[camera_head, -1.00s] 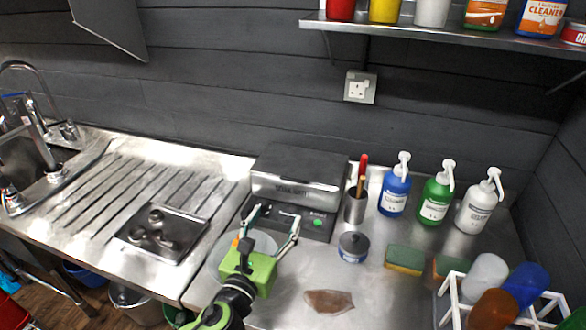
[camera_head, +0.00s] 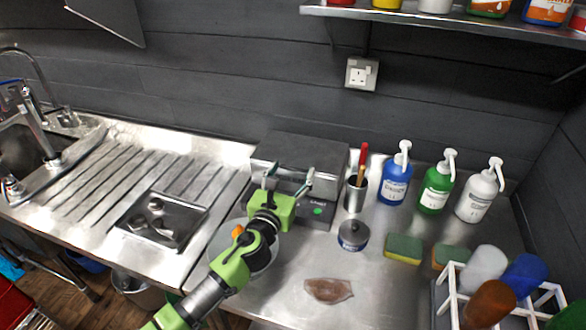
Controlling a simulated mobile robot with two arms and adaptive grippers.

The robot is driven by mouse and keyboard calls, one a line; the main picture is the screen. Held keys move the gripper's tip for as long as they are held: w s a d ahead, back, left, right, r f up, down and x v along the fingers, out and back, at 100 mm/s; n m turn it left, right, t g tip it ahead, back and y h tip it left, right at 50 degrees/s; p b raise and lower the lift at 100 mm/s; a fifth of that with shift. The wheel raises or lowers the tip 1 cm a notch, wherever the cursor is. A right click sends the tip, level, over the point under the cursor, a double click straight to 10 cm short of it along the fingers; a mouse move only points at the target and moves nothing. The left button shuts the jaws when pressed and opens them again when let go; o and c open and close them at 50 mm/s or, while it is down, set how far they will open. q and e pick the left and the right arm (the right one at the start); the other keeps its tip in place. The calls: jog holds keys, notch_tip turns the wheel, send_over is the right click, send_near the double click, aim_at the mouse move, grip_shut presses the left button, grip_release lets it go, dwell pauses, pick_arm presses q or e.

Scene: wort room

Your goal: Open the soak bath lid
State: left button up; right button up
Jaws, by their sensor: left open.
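The soak bath (camera_head: 318,212) is a dark grey box against the back wall, with a green button on its front. Its grey lid (camera_head: 305,150) is down, lying flat on top. My left gripper (camera_head: 290,172) is in front of the bath, with its two fingers apart and pointing up at the lid's front edge. Whether the fingertips touch the lid I cannot tell. The gripper and arm hide part of the bath's front and the lid's label. My right gripper is not in view.
A metal cup with a red-handled tool (camera_head: 355,192) stands right of the bath, and a small round tin (camera_head: 353,234) in front. Pump bottles (camera_head: 396,178), sponges (camera_head: 404,248) and a white rack (camera_head: 455,290) are further right. A brown cloth (camera_head: 329,290) lies on the counter.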

pick_arm(q)
jog(key=shift+w+d, duration=0.25)
jog(key=shift+w, duration=0.45)
